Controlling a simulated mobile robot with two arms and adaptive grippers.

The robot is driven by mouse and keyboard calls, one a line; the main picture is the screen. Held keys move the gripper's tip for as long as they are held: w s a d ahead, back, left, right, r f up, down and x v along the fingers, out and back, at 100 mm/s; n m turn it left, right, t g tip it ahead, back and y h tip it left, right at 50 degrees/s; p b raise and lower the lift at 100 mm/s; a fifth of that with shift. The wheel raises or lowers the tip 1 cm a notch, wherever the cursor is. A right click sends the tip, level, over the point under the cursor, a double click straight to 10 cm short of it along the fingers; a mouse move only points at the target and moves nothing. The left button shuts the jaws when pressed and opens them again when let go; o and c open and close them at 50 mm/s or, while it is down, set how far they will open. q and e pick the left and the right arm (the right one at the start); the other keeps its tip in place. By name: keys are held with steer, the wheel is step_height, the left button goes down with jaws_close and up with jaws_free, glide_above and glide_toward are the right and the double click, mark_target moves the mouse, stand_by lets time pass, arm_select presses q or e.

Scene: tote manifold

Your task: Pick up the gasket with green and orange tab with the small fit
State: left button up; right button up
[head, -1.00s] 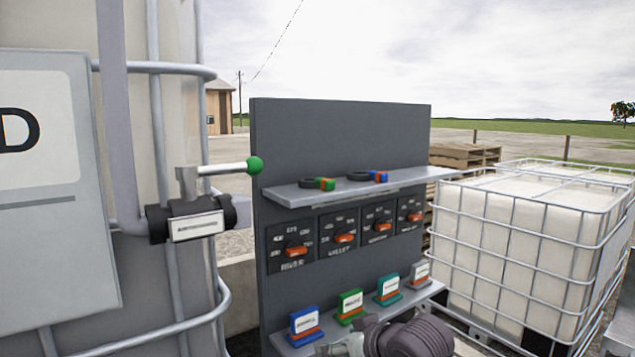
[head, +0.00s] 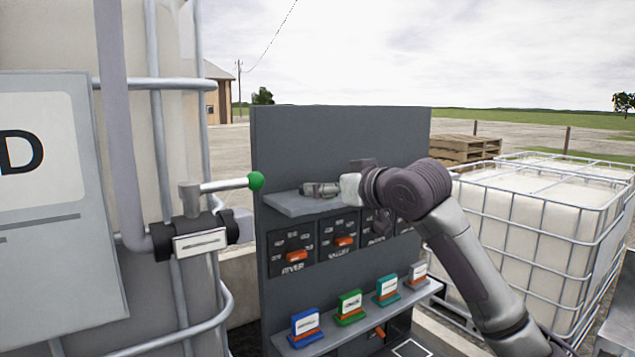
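My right gripper (head: 314,190) is at the upper shelf (head: 285,205) of the grey panel, reaching in from the right and pointing left. It is small and blurred, so whether its fingers are open or shut cannot be made out. The gasket with the green and orange tab cannot be seen; the gripper covers the part of the shelf where it lay. The gasket with the blue and orange tab is also hidden behind my wrist. My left gripper is out of view.
Below the shelf are dials with orange handles (head: 345,241), partly covered by my arm. A lower shelf holds blue (head: 305,325), green (head: 349,306), teal (head: 387,289) and grey (head: 418,275) labelled blocks. A green-knobbed valve lever (head: 222,186) stands left of the panel. A caged tank (head: 540,235) is at right.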

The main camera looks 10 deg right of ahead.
steer(key=shift+w+a+f, duration=0.1)
steer(key=shift+w+a, duration=0.15)
steer(key=shift+w, duration=0.3)
steer(key=p+x, duration=0.4)
steer(key=shift+w+d, duration=0.25)
steer(key=shift+w, duration=0.25)
steer(key=shift+w+a+f, duration=0.1)
steer(key=shift+w, duration=0.05)
steer(key=c, duration=1)
